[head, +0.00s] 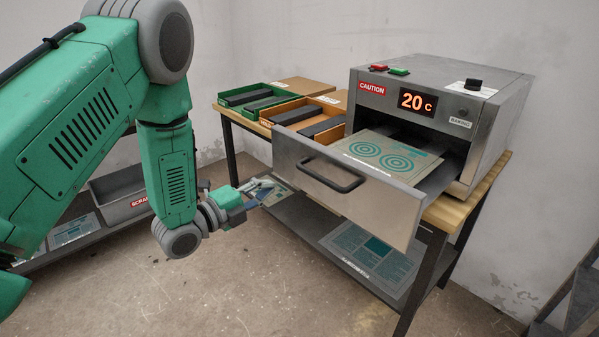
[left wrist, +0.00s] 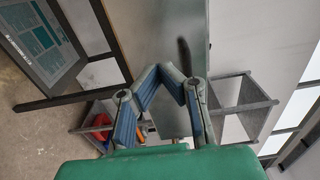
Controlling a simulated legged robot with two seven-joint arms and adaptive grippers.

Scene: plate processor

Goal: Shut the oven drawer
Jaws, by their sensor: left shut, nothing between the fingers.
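The oven (head: 440,105) is a grey metal box on a wooden-topped table, with an orange "20 C" display. Its drawer (head: 375,195) is pulled out towards me, with a black bar handle (head: 332,176) on the front panel. A beige plate with teal circle patterns (head: 390,155) lies in the drawer. My left gripper (head: 268,186) is shut and empty, left of the drawer front and apart from the handle. In the left wrist view, my left gripper (left wrist: 174,74) shows before the grey drawer panel (left wrist: 165,30), with the dark handle (left wrist: 184,55) just beyond the fingers. My right gripper is not in view.
Green (head: 250,98) and orange (head: 300,115) trays holding dark blocks stand on the table left of the oven. A lower shelf holds a printed sheet (head: 370,255). A grey scrap bin (head: 122,195) stands at left. The floor before the drawer is clear.

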